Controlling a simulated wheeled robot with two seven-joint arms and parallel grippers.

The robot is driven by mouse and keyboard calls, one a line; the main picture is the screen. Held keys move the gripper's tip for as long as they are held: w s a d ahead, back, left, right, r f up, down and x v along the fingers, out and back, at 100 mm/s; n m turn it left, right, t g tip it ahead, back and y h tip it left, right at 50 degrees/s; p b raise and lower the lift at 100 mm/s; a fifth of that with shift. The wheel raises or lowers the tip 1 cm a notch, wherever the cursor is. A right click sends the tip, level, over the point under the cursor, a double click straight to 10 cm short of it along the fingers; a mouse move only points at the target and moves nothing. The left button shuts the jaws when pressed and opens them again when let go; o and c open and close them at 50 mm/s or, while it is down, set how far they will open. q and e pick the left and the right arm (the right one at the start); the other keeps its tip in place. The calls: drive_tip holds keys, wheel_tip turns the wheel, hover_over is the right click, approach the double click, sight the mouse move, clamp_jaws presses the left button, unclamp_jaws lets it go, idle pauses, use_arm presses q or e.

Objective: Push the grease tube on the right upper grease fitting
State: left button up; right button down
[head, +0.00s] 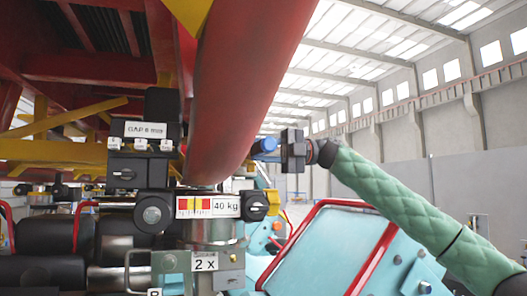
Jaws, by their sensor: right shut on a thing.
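My right gripper (284,149) comes in from the right at the end of a green sleeved arm, at mid-height just right of the thick red tube. It is shut on a small blue piece (265,145), which looks like the end of the grease tube and points left toward the red tube. The rest of the grease tube cannot be made out. The right upper grease fitting is not clearly visible; the red tube and the blue piece may cover it, so I cannot tell if they touch. My left gripper is not in view.
The thick red tube (245,85) hangs down the middle. Left of it stand dark machine blocks with labels, one marked 40 kg (208,207). A light blue panel with a red rail (322,240) lies below my right arm. The hall at the upper right is open.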

drive_tip(key=shift+s+d, duration=0.1)
drive_tip(key=shift+s, duration=0.1)
idle(0.9)
drive_tip(key=shift+w+r, duration=0.1)
drive_tip(key=shift+w, duration=0.15)
idle(1.2)
drive_tip(key=shift+s+b, duration=0.1)
drive_tip(key=shift+b, duration=0.2)
drive_tip(key=shift+s, duration=0.15)
idle(0.3)
drive_tip(key=shift+w, duration=0.25)
idle(1.0)
drive_tip(key=shift+s, duration=0.1)
idle(0.6)
drive_tip(key=shift+s, duration=0.15)
idle(0.6)
